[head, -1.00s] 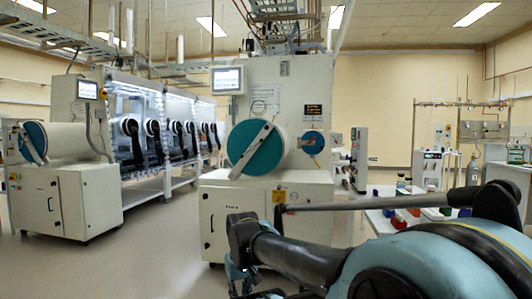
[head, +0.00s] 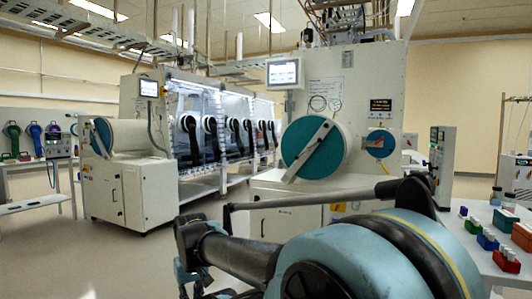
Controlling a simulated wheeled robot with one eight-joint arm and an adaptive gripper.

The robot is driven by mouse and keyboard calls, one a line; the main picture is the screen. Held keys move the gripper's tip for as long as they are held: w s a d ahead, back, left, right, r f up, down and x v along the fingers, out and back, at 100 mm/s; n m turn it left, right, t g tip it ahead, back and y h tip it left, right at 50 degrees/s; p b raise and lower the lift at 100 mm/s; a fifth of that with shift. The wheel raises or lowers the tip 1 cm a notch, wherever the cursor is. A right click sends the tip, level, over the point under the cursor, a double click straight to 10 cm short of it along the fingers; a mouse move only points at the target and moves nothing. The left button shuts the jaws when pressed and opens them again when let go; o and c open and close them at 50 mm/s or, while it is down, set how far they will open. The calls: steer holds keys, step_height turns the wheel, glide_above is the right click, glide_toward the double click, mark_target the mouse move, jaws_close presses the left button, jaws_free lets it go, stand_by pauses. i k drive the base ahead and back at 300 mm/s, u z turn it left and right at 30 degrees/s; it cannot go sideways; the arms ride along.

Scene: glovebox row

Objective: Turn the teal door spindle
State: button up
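A large round teal door (head: 301,158) closes the end of a white cylindrical chamber on the near glovebox cabinet. A pale bar (head: 306,151) lies across its face, tilted with its upper end to the right. The middle, where a spindle could sit, is behind the bar and too small to make out. A smaller teal round door (head: 380,147) is to its right. My arm fills the lower middle of the view, well short of the doors.
A second glovebox with a teal door (head: 103,138) stands at the left, with a transparent front and black gloves. Bare floor (head: 110,265) is open at the lower left. A white bench (head: 503,277) with small coloured boxes is close at the right.

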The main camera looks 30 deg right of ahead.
mark_target(308, 149)
steer(key=z, duration=0.05)
steer(key=i, duration=0.95)
steer(key=z, duration=0.85)
steer(key=i, duration=0.45)
steer(key=z, duration=0.35)
